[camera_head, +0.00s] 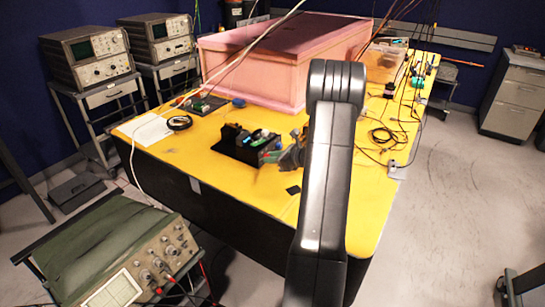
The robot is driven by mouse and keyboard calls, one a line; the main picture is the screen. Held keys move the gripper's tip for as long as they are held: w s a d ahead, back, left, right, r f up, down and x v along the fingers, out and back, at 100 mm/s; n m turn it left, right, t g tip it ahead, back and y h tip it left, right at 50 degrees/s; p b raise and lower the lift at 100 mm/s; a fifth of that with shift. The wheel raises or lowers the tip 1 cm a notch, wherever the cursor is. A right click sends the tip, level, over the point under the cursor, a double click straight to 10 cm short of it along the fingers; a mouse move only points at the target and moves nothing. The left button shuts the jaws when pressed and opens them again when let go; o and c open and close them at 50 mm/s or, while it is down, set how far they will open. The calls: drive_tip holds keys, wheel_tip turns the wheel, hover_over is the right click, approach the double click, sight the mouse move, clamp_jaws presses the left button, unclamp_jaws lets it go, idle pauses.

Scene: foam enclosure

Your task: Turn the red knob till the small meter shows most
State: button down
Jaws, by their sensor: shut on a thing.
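A low black board (235,150) with several small dark, blue, green and pale parts sits on the yellow table top, left of my raised arm. My gripper (283,154) is small and grey in this view, partly behind my arm, at the board's right end. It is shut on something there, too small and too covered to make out. I cannot pick out the red knob or the small meter, or read any needle.
The yellow table (225,187) has bare room in front of the board. A pink foam box (250,75) stands behind it. A tape roll (180,122) and paper (146,131) lie left. Cables (383,135) lie right. An oscilloscope (150,265) stands at front left.

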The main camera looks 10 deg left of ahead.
drive_tip(key=c, duration=1.3)
unclamp_jaws()
drive_tip(key=shift+o, duration=0.2)
drive_tip(key=shift+d, duration=0.1)
drive_tip(key=b+v, duration=0.2)
drive_tip(key=v, duration=1.1)
drive_tip(key=shift+s+d+r+b, duration=0.15)
drive_tip(key=shift+s+d+b, duration=0.05)
drive_tip(key=shift+d+b, duration=0.1)
drive_tip(key=shift+a, duration=0.1)
drive_tip(key=p+x, duration=0.2)
drive_tip(key=x, duration=1.1)
drive_tip(key=shift+w, duration=0.1)
drive_tip(key=shift+w+a+f, duration=0.1)
drive_tip(key=shift+a+f, duration=0.1)
drive_tip(key=shift+a, duration=0.15)
drive_tip(key=shift+d+r, duration=0.1)
drive_tip(key=shift+d, duration=0.05)
